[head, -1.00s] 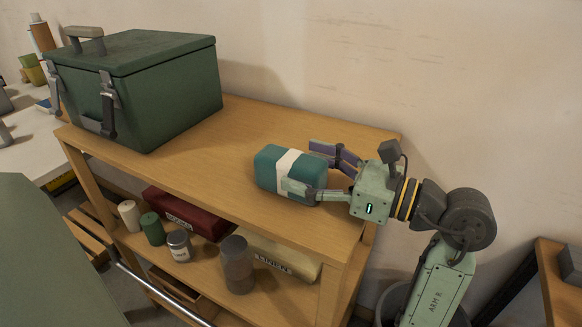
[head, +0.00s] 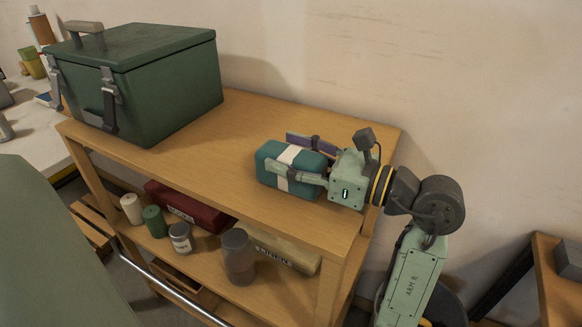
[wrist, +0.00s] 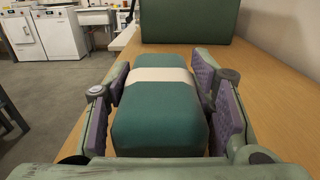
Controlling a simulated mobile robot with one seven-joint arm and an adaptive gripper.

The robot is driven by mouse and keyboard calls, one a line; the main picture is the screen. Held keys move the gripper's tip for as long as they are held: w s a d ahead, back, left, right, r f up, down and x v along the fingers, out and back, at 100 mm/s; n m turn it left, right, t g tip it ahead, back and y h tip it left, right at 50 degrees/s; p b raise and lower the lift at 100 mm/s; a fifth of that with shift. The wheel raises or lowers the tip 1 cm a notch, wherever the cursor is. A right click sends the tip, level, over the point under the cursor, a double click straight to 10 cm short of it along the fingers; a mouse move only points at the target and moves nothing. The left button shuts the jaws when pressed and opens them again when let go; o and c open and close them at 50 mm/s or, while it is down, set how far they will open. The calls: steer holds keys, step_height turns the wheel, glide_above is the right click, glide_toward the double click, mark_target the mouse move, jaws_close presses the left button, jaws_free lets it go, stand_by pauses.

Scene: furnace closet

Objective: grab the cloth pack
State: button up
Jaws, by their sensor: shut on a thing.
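The cloth pack (head: 271,167) is a teal, rounded block with a white band around it. It rests on the wooden top of the cart, near its right end. My gripper (head: 296,162) reaches in from the right, with one finger on the near side of the pack and one on the far side. In the wrist view the pack (wrist: 160,112) lies lengthwise between the purple-padded fingers of my gripper (wrist: 161,95). The jaws are shut on it. The pack's underside is hidden.
A green latched box (head: 150,90) stands at the left end of the cart top (head: 215,150). The lower shelf holds a dark red case (head: 190,207), a cream case (head: 285,250) and several jars. A wall runs behind. The cart top between box and pack is clear.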

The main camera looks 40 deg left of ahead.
steer(key=c, duration=0.6)
steer(key=shift+r, duration=0.1)
